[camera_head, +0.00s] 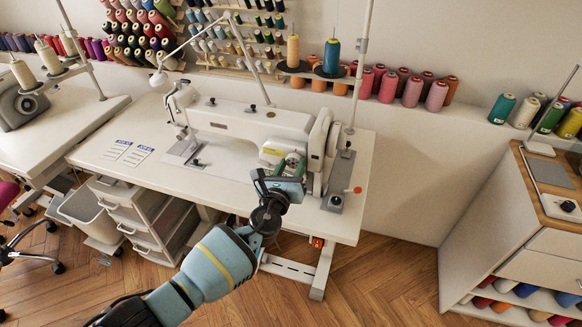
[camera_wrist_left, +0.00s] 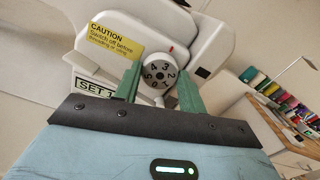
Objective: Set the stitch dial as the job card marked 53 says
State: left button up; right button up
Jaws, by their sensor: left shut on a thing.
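The stitch dial (camera_wrist_left: 158,74) shows in the left wrist view as a round dark-grey dial with white digits, among them 2, 3 and 4, on the end of the white sewing machine (camera_head: 250,122). My left gripper (camera_wrist_left: 158,88) has its green fingers on both sides of the dial and is shut on it. In the head view my left gripper (camera_head: 287,168) reaches the machine's right end and mostly hides the dial. Two job cards (camera_head: 116,149) (camera_head: 139,154) lie on the left of the sewing table; their numbers are too small to read. My right gripper is out of view.
A yellow caution label (camera_wrist_left: 113,41) and a partly hidden label starting "SET" (camera_wrist_left: 93,88) are near the dial. The white sewing table (camera_head: 100,155) has clear room around the cards. Thread spools line the wall, and a cabinet (camera_head: 490,225) stands at right.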

pick_arm(q)
jog(key=o, duration=1)
jog(key=shift+c, duration=0.2)
jog(key=shift+s+a, duration=0.2)
jog(key=shift+s, duration=0.3)
jog(key=p+v, duration=0.2)
jog(key=v, duration=0.4)
jog(key=shift+s, duration=0.35)
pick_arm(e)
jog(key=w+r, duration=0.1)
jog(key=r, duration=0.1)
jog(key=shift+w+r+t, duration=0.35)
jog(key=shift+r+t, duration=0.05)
pick_arm(q)
jog(key=shift+a, duration=0.1)
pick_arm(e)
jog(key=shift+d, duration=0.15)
